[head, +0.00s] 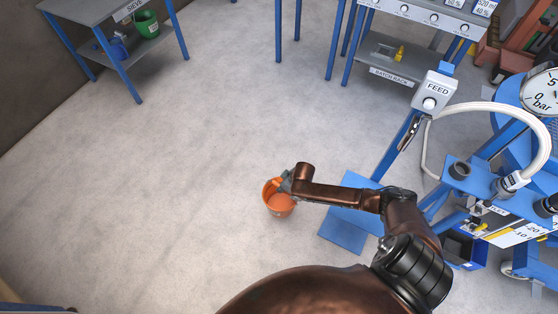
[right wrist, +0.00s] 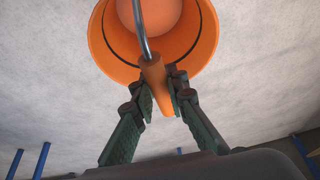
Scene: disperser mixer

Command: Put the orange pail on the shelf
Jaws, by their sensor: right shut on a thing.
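The orange pail (head: 279,207) hangs from my right gripper (head: 286,183) in the head view, left of the blue floor plate. In the right wrist view the pail (right wrist: 205,50) opens toward the camera, and a lighter orange content shows inside. My right gripper (right wrist: 160,105) is shut on the orange grip of the pail's wire handle (right wrist: 153,75). A shelf unit with a SIEVE label (head: 85,8) stands at the upper left, with a green pail (head: 146,24) and a blue pail (head: 114,47) on its lower level. My left gripper is not in view.
A bench at the top right has a lower shelf labelled BATCH RACK (head: 385,72) with a small yellow item (head: 398,54). Blue machinery with a white hose (head: 480,107), a FEED box (head: 433,92) and a gauge fills the right. The blue plate (head: 345,230) lies below my arm. The grey floor (head: 150,170) is clear.

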